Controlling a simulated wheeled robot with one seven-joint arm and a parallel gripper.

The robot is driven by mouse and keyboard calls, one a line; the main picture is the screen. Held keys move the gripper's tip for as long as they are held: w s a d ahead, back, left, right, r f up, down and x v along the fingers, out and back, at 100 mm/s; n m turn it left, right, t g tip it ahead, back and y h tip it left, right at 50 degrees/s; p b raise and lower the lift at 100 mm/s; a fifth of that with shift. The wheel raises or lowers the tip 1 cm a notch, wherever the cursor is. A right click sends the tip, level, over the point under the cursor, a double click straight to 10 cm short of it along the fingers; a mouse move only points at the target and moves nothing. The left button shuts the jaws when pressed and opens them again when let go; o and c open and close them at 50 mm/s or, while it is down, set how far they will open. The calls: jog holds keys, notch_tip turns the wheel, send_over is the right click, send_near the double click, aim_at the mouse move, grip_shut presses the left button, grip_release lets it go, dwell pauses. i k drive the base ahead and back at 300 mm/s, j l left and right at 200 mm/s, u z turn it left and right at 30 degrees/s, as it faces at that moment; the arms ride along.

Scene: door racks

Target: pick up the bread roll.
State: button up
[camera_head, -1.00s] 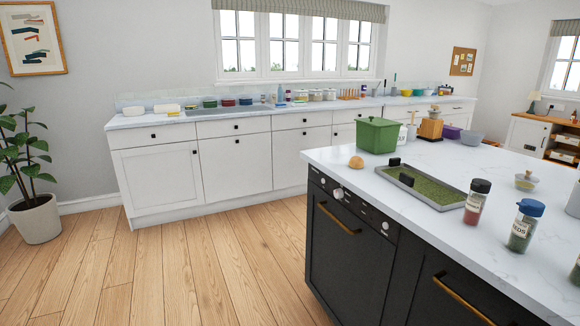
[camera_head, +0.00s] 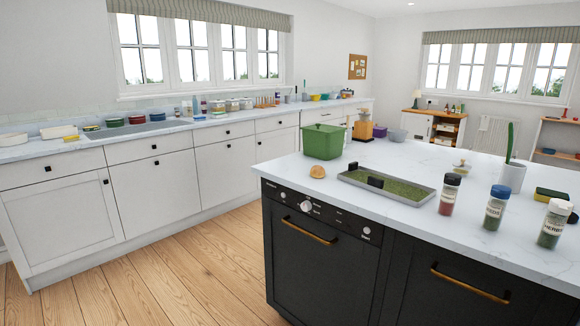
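The bread roll (camera_head: 318,171) is a small, round, golden-brown piece. It sits on the white marbled top of the island (camera_head: 292,174), near its left front corner. It lies in front of a green lidded bin (camera_head: 322,142) and left of a grey tray with a green surface (camera_head: 388,187), apart from the tray. Nothing covers it. My gripper and arm do not show in this view.
Spice jars (camera_head: 450,194) stand along the island's front right. A white pot with a green utensil (camera_head: 511,176) is behind them. The dark island front has brass handles (camera_head: 310,231). Wooden floor (camera_head: 165,275) is clear between island and wall counter (camera_head: 190,131).

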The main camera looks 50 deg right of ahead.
aim_at(317, 172)
jog(key=i+u, duration=0.15)
jog(key=i, duration=0.4)
jog(key=i+u, duration=0.15)
jog(key=i, duration=0.4)
jog(key=i+l+u, duration=0.15)
jog(key=i, duration=0.4)
jog(key=i+j+u, duration=0.15)
jog(key=i+u, duration=0.7)
jog(key=i+l+u, duration=0.1)
jog(key=i+u, duration=0.3)
jog(key=i+z, duration=0.15)
jog(key=z, duration=1.95)
jog(key=l+z, duration=0.1)
jog(key=z, duration=0.85)
jog(key=l+z, duration=0.1)
jog(key=z, duration=0.35)
jog(key=i+l+z, duration=0.15)
jog(key=i+l, duration=0.15)
